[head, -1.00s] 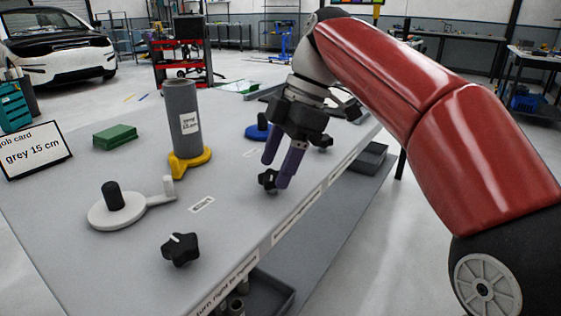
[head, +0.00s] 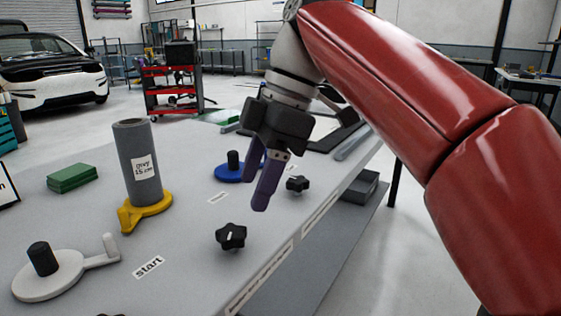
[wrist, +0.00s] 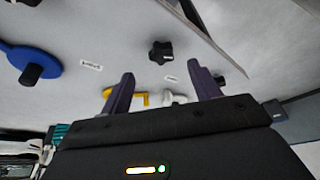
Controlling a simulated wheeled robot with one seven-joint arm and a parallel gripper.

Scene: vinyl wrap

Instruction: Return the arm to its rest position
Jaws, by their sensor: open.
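My gripper (head: 258,182) hangs from the red arm above the right side of the grey table (head: 185,240), fingers pointing down. Its purple fingers also show in the wrist view (wrist: 164,88), spread apart with nothing between them. A black star knob (head: 231,236) lies on the table below and left of the fingers. Another black knob (head: 298,184) is to their right. A grey roll (head: 137,165) with a white label stands upright on a yellow holder (head: 152,210). A blue disc (head: 232,174) with a black peg is partly behind the fingers.
A white disc holder (head: 45,285) with a black peg and side arm is at front left, beside a "start" label (head: 149,266). A green block (head: 72,178) lies at left. A grey bin (head: 362,186) sits beyond the table's right edge. The floor on the right is clear.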

